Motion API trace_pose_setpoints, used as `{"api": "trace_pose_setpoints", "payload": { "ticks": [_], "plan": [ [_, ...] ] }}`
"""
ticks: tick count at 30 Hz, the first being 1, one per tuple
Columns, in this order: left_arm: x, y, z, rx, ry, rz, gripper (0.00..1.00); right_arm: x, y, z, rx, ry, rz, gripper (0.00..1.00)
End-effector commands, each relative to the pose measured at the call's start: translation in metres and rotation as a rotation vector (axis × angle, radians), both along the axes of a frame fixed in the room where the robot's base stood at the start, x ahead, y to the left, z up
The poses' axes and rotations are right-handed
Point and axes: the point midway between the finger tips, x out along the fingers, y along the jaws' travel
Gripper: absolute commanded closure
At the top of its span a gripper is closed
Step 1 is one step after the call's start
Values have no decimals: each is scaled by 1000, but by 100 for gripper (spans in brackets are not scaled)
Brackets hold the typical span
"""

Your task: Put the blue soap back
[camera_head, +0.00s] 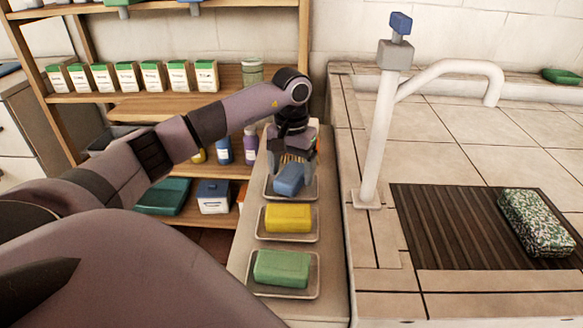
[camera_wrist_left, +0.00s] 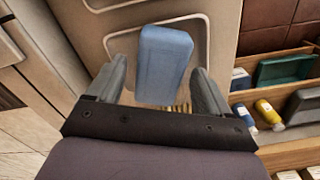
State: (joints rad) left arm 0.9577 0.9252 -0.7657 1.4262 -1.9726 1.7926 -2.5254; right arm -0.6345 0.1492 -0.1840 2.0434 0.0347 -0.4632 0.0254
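The blue soap (camera_head: 289,180) is at the farthest of three dishes in a row; this dish (camera_head: 268,192) shows its pale rim around it. My left gripper (camera_head: 291,171) reaches down over the soap from above. In the left wrist view the blue soap (camera_wrist_left: 165,62) lies between the two fingers of my left gripper (camera_wrist_left: 163,72). A gap shows between the soap and the left finger, so the gripper looks open around it. Whether the soap rests fully on the dish is hard to tell. My right gripper is not in view.
A yellow soap (camera_head: 288,217) and a green soap (camera_head: 281,268) lie in the nearer dishes. Bristles (camera_wrist_left: 182,107) show close behind the blue soap. Shelves with boxes (camera_head: 125,76) stand left; a white tap (camera_head: 377,140) and a patterned block (camera_head: 536,222) are right.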

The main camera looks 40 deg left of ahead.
Motion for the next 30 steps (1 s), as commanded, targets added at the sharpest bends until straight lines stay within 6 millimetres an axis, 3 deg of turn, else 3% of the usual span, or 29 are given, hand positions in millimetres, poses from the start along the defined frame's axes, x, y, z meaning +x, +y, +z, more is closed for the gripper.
{"api": "trace_pose_setpoints", "payload": {
  "ticks": [10,21,30],
  "plan": [
    [0,0,10,1,-2,0,20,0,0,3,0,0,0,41],
    [1,0,86,0,-4,1,20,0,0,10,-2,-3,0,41],
    [1,0,122,-1,0,0,20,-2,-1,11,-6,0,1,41]
  ]
}}
